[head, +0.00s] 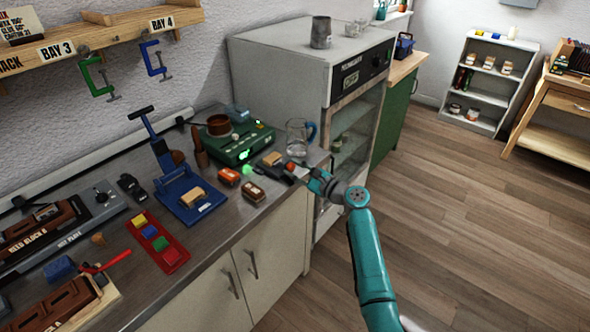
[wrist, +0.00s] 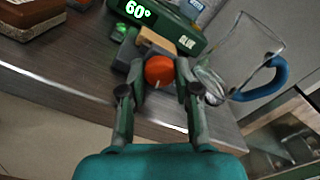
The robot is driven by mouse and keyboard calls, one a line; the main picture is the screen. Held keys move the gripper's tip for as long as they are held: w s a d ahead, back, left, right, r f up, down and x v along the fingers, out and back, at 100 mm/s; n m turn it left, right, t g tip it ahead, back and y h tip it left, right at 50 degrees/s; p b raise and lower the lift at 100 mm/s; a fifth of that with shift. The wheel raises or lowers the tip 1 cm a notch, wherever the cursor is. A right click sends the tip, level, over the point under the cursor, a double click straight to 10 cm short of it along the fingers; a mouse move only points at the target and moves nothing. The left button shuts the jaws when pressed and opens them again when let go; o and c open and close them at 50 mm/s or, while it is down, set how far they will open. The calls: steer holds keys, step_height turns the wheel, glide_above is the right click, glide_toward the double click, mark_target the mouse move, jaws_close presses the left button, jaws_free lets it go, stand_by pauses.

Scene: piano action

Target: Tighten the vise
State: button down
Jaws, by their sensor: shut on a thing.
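The small dark vise (head: 280,169) sits near the front edge of the bench, with a tan block (head: 271,158) at its jaws. In the wrist view the dark vise body (wrist: 128,52) and the tan block (wrist: 158,40) lie just beyond my fingers. My gripper (head: 298,168) reaches in from the right. Its fingers (wrist: 160,78) are closed around the round orange knob (wrist: 159,70) at the vise's near end. The gap between the vise jaws and the block is too small to judge.
A glass jug with a blue handle (head: 299,138) stands close behind my gripper; it also shows in the wrist view (wrist: 240,65). A green device with a display (head: 236,144) is behind the vise. Orange and brown blocks (head: 253,192) lie to the left. Floor (head: 440,220) is open at right.

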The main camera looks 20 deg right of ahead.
steer(key=shift+f+m, duration=0.1)
steer(key=shift+m, duration=0.5)
steer(key=c, duration=0.8)
jaws_free()
steer(key=v, duration=1.2)
